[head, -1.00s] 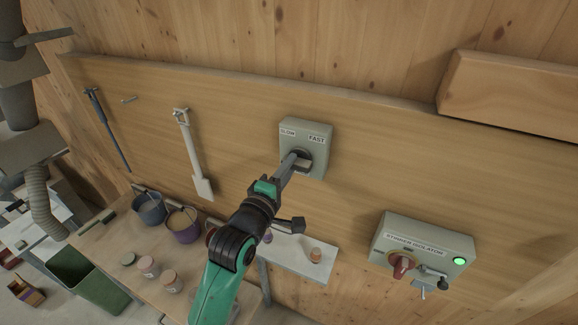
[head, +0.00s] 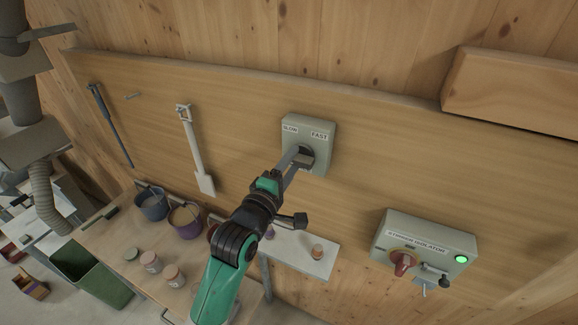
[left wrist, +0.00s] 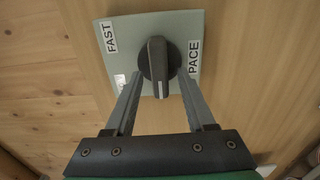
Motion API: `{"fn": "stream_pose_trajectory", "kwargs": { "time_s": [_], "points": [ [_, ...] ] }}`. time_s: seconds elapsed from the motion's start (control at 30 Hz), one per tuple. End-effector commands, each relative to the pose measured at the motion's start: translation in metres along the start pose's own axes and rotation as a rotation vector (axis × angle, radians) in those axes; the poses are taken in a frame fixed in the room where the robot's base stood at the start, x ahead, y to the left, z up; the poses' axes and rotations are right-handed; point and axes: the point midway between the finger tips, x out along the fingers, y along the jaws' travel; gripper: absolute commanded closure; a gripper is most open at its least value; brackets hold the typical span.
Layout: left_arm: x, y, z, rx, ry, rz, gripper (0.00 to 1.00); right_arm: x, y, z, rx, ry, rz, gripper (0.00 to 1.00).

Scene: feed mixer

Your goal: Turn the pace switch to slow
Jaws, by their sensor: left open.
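The pace switch box (head: 318,128) is a grey-green box on the wooden wall panel, with SLOW at its upper left and FAST at its upper right. Its dark round knob (left wrist: 158,66) shows in the left wrist view, with a raised grip bar and a pale pointer line. My left gripper (head: 300,157) is open at the knob; in the left wrist view its fingers (left wrist: 158,82) stand on either side of the knob, with gaps that look small. Whether they touch it I cannot tell. In the head view the gripper partly hides the knob. My right gripper is not in view.
The stirrer isolator box (head: 424,246) with a red knob and a lit green lamp is at the lower right. A white paddle (head: 196,150) hangs to the left. Buckets (head: 187,222) and jars stand on the bench below. A wooden beam (head: 515,95) juts out at the upper right.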

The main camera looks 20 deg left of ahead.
Motion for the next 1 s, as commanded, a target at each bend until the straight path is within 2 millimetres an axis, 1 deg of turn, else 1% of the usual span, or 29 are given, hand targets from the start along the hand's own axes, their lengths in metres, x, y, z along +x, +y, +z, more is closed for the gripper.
{"fn": "stream_pose_trajectory", "kwargs": {
  "time_s": [0.07, 0.17, 0.27, 0.4, 0.53, 0.63, 0.77, 1.0],
  "points": [
    [-0.003, -0.001, 0.0, 0.0, 0.0, 0.0, 0.45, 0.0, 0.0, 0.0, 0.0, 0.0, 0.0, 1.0],
    [-0.013, -0.001, 0.0, 0.0, 0.0, 0.001, 0.45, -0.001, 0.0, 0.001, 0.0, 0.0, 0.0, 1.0],
    [-0.029, -0.002, 0.0, 0.0, 0.0, 0.0, 0.45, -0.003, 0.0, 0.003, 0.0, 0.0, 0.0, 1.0],
    [-0.06, -0.002, 0.0, 0.0, 0.0, 0.001, 0.45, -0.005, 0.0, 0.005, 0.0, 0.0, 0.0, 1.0],
    [-0.087, -0.001, 0.0, 0.0, 0.0, 0.002, 0.45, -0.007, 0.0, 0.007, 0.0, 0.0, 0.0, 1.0],
    [-0.104, 0.002, 0.0, -0.001, 0.0, -0.002, 0.45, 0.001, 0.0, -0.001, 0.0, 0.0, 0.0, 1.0],
    [-0.115, 0.001, 0.0, -0.001, 0.0, -0.001, 0.45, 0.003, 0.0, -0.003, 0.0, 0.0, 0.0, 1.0],
    [-0.116, 0.0, 0.0, 0.0, 0.0, 0.0, 0.45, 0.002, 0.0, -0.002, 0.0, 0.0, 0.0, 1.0]
  ]
}}
